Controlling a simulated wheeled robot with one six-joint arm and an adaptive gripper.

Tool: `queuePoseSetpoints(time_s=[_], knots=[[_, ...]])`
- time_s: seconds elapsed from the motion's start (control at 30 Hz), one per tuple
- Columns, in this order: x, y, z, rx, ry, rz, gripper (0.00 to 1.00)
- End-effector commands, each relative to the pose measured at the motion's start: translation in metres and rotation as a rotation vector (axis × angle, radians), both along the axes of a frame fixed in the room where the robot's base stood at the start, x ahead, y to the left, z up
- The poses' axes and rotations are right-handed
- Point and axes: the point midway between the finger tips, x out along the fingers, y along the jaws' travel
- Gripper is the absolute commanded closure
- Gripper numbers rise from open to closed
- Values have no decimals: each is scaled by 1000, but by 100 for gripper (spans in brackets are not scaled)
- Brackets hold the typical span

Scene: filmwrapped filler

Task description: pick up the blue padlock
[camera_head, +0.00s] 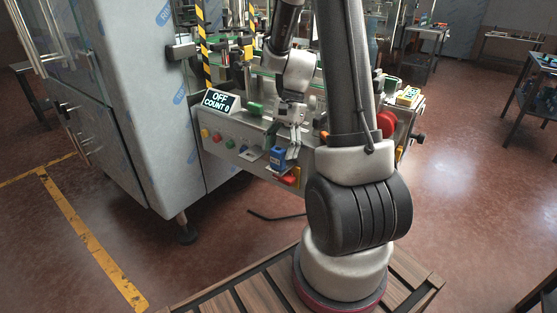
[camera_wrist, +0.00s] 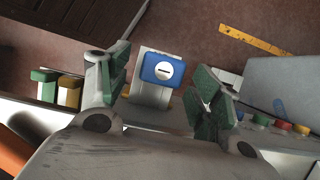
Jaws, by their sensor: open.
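The blue padlock (camera_wrist: 148,72) shows in the wrist view between my two fingers, with a round white face and a dark slot across it. A pale grey plate shows behind and below it. In the head view the blue padlock (camera_head: 277,156) is at the front of the machine's control panel, just below my gripper (camera_head: 291,140). In the wrist view my gripper (camera_wrist: 160,84) is open, one green-padded finger on each side of the padlock, with visible gaps. I cannot tell how deep the fingers reach around it.
The control panel (camera_head: 225,146) has several coloured buttons and a display (camera_head: 220,100) reading OFF, COUNT 0. A red part (camera_head: 289,178) is just below the padlock. A tall grey cabinet (camera_head: 150,110) stands at left. Open red floor (camera_head: 465,190) lies at right.

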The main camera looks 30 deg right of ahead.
Motion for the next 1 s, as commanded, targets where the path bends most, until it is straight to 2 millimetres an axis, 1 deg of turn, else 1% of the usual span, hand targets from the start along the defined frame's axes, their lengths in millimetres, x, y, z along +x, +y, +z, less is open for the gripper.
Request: queuePoseSetpoints(time_s=[0.03,0.1,0.2,0.43,0.47,0.5,0.57,0.6,0.73,1.0], knots=[[-3,4,-8,2,4,2,36],[-4,8,-17,2,4,1,36],[-5,10,-25,0,2,1,36],[-5,11,-27,0,0,1,36],[-5,11,-27,0,0,1,39],[-5,11,-27,0,0,1,47],[-5,11,-26,0,0,1,58],[-5,11,-26,0,0,1,65],[-5,11,-26,0,0,1,89],[-4,11,-25,0,0,1,89]])
